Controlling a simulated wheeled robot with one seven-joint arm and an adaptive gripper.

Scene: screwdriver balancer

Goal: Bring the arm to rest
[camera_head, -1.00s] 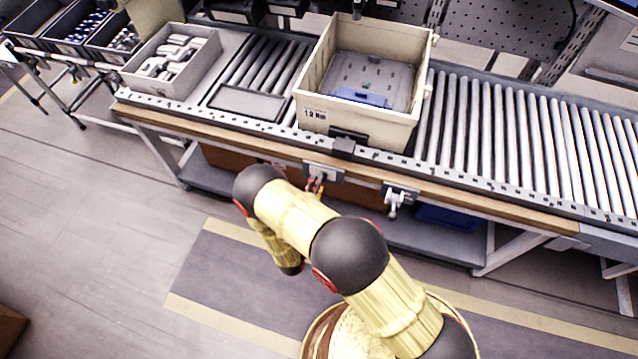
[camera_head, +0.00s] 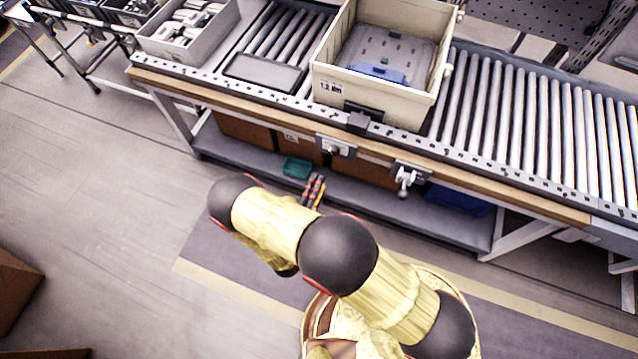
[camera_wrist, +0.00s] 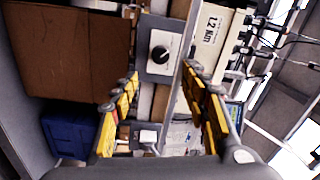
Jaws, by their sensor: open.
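My gripper (camera_head: 314,190) shows small in the head view, in front of the workbench and below its front edge, over the lower shelf in the picture. In the wrist view the two yellow and black fingers of my gripper (camera_wrist: 158,82) stand apart with nothing held between them. My arm's yellow links and dark joints are bent over the floor in front of the bench, clear of it in the picture. Part of the gripper's body is hidden behind my arm in the head view.
A beige tote (camera_head: 440,100) with a grey and blue insert stands on the roller conveyor (camera_head: 500,110). A grey bin (camera_head: 161,49) of white parts is at left. A control box with a knob (camera_wrist: 160,52) is on the bench front.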

